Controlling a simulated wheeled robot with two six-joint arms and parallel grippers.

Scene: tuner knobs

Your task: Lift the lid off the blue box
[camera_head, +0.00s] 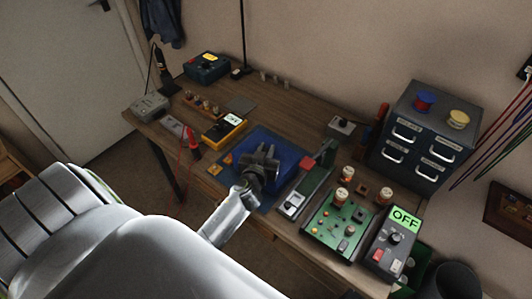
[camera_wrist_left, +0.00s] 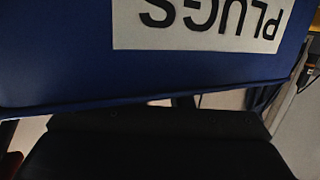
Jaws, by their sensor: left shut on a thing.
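The blue box (camera_head: 290,155) is on the workbench near its front edge, on a blue mat (camera_head: 229,163). My left gripper (camera_head: 262,163) is over it, shut on its lid, and hides much of it. In the left wrist view a blue panel (camera_wrist_left: 60,50), which looks like the lid, fills the upper part, with a white label (camera_wrist_left: 200,22) reading PLUGS upside down. Dark gripper parts fill the bottom of that view; the fingertips are hard to make out. I cannot tell whether the lid is clear of the box. My right gripper is not in view.
A yellow meter (camera_head: 223,129) stands left of the box. A grey-green device (camera_head: 305,187) lies close on its right. A green circuit board (camera_head: 338,225), a box reading OFF (camera_head: 391,243) and a drawer cabinet (camera_head: 425,135) are further right. Another blue box (camera_head: 206,68) stands at the back left.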

